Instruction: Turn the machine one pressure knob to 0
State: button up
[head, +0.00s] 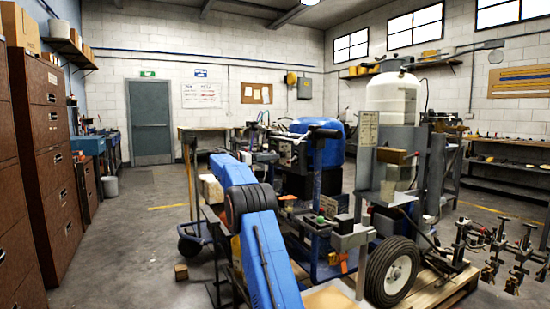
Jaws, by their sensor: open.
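A line striper with a blue frame (318,185) and handlebar stands in the middle of the head view, with a rounded blue tank (330,135) behind it. To its right is a machine with a tall white tank (393,95), a grey body and a large black wheel (393,271). I cannot tell which one is machine one. No pressure knob or its setting can be made out. My blue arm rises from the bottom edge and covers part of the equipment. I cannot make out my gripper.
A wooden pallet (455,288) lies under the right machine. Several metal stands (515,255) are at the far right, before a workbench (505,165). Brown filing cabinets (48,150) line the left. The floor between the cabinets and the machines is open toward a grey door (150,122).

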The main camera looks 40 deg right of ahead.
jog(key=v, duration=1.4)
